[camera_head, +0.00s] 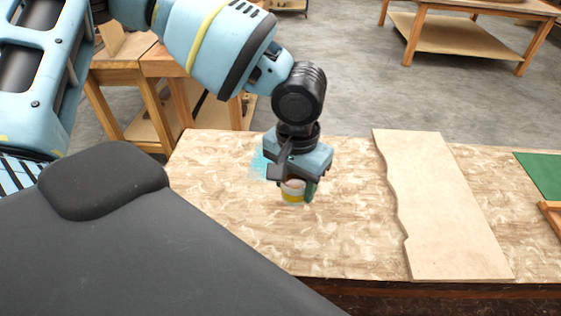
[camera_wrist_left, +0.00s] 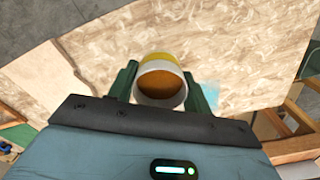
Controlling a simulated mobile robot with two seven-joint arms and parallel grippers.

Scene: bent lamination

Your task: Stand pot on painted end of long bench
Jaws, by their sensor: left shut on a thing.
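The pot (camera_head: 292,197) is a small white cup with a yellow band and a brown inside. It also shows between the fingers in the left wrist view (camera_wrist_left: 160,82). My left gripper (camera_head: 297,187) is shut on it, a finger on each side. The pot is over the left part of the long bench (camera_head: 235,215), which has a mottled wood-chip top. I cannot tell whether its base touches the bench. A light blue painted patch (camera_head: 259,163) lies just left of and behind the gripper, partly hidden by it. My right gripper is not in view.
A pale board with a wavy left edge (camera_head: 435,205) lies across the bench to the right. A green mat (camera_head: 543,173) and a wooden piece (camera_head: 551,216) are at the far right. Wooden tables (camera_head: 150,75) stand behind. The bench left of the board is mostly clear.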

